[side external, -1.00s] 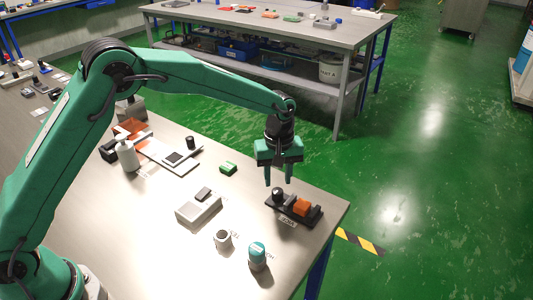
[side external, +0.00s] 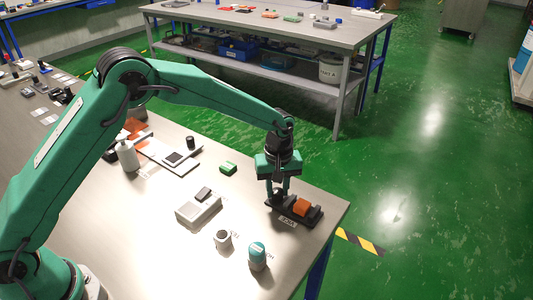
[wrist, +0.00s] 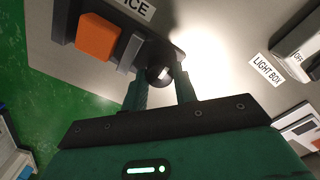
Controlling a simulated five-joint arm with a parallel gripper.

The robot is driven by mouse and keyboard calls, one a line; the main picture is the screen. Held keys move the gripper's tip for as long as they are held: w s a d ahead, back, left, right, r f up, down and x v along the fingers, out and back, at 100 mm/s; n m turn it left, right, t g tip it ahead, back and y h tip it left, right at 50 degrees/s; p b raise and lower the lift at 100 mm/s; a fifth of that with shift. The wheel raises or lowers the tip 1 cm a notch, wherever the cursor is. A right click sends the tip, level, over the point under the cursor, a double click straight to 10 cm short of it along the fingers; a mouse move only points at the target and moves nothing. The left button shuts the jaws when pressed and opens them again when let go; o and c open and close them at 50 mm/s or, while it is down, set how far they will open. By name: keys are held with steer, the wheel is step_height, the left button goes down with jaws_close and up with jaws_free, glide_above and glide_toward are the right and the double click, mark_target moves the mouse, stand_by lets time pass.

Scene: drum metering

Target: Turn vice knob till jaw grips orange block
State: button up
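The vice is a dark base (side external: 314,219) near the table's right corner, with a VICE label beside it. An orange block (side external: 302,207) sits in it; the wrist view also shows the block (wrist: 97,37), between a dark end jaw (wrist: 64,22) and a grey jaw (wrist: 130,52). A narrow dark strip shows between block and grey jaw; I cannot tell whether they touch. The dark round knob (wrist: 160,74) is at the vice's other end. My gripper (side external: 278,193) points down over it, one finger on each side, seemingly closed on it.
A grey light box (side external: 199,210) stands left of the vice. A small white-topped cup (side external: 222,239) and a teal-capped container (side external: 257,256) stand in front. A green block (side external: 228,168) lies behind. The table edge is close to the vice's right.

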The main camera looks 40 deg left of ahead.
steer(key=shift+m, duration=0.5)
steer(key=m, duration=0.9)
steer(key=shift+r+m, duration=0.1)
steer(key=shift+m, duration=0.3)
steer(key=m, duration=0.5)
steer(key=shift+d, duration=0.1)
steer(key=m, duration=0.6)
steer(key=shift+m, duration=0.3)
steer(key=o, duration=0.7)
